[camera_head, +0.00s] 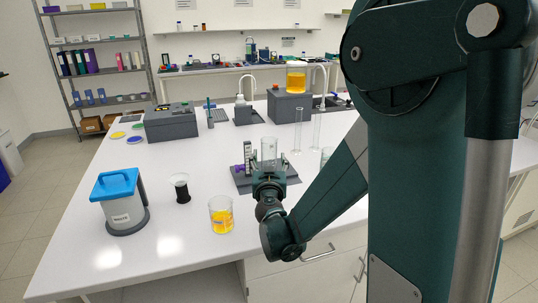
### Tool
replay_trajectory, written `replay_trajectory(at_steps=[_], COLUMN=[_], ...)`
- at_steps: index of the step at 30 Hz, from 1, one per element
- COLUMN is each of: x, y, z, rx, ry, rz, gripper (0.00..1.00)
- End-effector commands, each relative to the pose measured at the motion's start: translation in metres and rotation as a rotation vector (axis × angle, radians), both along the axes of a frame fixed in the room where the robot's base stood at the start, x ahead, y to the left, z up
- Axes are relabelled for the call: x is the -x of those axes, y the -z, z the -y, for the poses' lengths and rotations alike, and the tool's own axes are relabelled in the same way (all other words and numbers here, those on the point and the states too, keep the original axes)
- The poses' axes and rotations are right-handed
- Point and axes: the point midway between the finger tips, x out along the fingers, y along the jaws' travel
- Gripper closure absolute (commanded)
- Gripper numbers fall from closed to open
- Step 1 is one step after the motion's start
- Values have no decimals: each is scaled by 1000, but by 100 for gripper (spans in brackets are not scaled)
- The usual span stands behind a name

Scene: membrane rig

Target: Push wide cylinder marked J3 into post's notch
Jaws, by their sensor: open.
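A wide clear cylinder (268,149) stands upright on a dark grey rig base (290,178) in the middle of the white bench. Its J3 mark cannot be read here. A narrow upright post (248,151) with a light, marked face stands on the same base, just left of the cylinder; its notch cannot be made out. A small purple part (239,168) sits low beside the post. My gripper (268,170) is open, directly in front of the cylinder's lower part. It hides that part and its fingertips, so I cannot tell whether it touches the cylinder.
A beaker of yellow liquid (221,215), a dark-filled glass (181,188) and a blue-lidded container (120,202) stand at the front left. Tall thin glass cylinders (298,132) stand behind right. A grey box (171,122) is farther back. My arm covers the right side.

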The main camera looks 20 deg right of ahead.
Motion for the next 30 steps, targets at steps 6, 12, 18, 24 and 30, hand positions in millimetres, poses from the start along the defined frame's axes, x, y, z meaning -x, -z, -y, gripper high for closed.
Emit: replay_trajectory(at_steps=[6, 12, 18, 24, 30], x=[23, 30, 31, 30, 33], y=[0, 0, 0, 0, -2], z=[-8, -10, -10, -10, -8], rx=[0, 0, 0, 0, -2], ry=[-1, 0, 0, 0, 5], rz=[0, 0, 0, 0, -5], gripper=[44, 44, 44, 44, 44])
